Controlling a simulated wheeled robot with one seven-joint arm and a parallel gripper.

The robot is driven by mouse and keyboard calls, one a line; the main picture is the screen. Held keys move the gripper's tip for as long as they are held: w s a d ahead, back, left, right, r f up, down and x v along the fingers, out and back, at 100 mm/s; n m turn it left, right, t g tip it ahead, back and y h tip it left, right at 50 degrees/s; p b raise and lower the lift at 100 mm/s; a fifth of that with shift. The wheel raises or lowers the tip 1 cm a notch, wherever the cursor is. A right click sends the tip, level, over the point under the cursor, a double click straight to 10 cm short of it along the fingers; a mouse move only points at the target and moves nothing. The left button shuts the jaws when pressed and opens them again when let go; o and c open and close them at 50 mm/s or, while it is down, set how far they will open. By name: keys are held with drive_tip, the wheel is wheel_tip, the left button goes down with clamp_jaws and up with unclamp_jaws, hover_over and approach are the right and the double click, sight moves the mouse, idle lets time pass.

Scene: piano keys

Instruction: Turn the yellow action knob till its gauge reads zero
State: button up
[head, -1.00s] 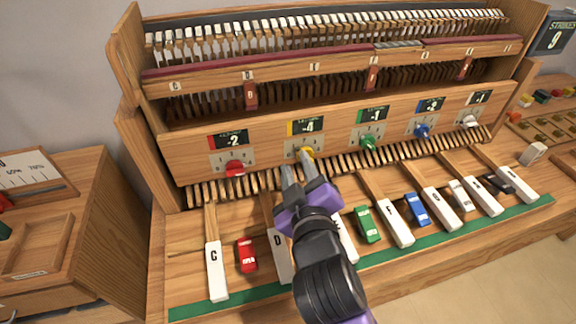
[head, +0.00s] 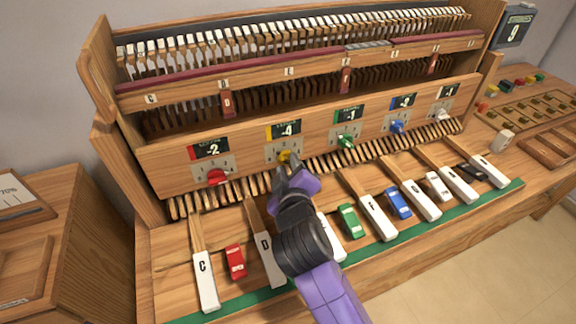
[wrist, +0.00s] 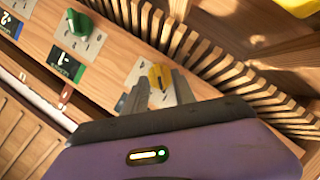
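The yellow knob (head: 286,157) sits on the wooden front panel, second from the left. Its gauge (head: 284,131), a dark display with a yellow edge just above it, appears to read -4. My gripper (head: 294,174) is at the knob, its fingers pointing toward the panel. In the wrist view, the yellow knob (wrist: 158,77) shows in the gap between the spread fingertips of my gripper (wrist: 158,92). The fingers look apart from the knob's sides; I cannot tell how deep they reach around it.
A red knob (head: 217,177) is left of the yellow one; a green knob (head: 346,141) and a blue knob (head: 398,126) are to its right. Wooden slats (head: 330,160) run below the panel. White lettered keys and coloured blocks, including a red block (head: 235,262), lie below.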

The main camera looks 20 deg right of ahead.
drive_tip(key=shift+c, duration=0.4)
clamp_jaws()
drive_tip(key=shift+r+m+p, duration=0.15)
drive_tip(key=shift+m+p, duration=0.15)
drive_tip(key=shift+p, duration=0.05)
drive_tip(key=shift+d+r+m+y+p, duration=0.15)
drive_tip(key=shift+m+y+p, duration=0.2)
drive_tip(key=shift+m+p, duration=0.2)
drive_tip(key=shift+d+r+m+y+p, duration=0.1)
drive_tip(key=shift+m+y+p, duration=0.3)
drive_tip(key=shift+p, duration=0.2)
drive_tip(key=m+y, duration=0.2)
drive_tip(key=m, duration=0.1)
drive_tip(key=d+m+y+p, duration=0.1)
drive_tip(key=m+y, duration=0.1)
drive_tip(key=m, duration=0.1)
drive_tip(key=m+y, duration=0.2)
drive_tip(key=m, duration=0.1)
drive_tip(key=shift+d+f+m+y, duration=0.2)
drive_tip(key=shift+f+m+y, duration=0.05)
drive_tip(key=shift+f, duration=0.15)
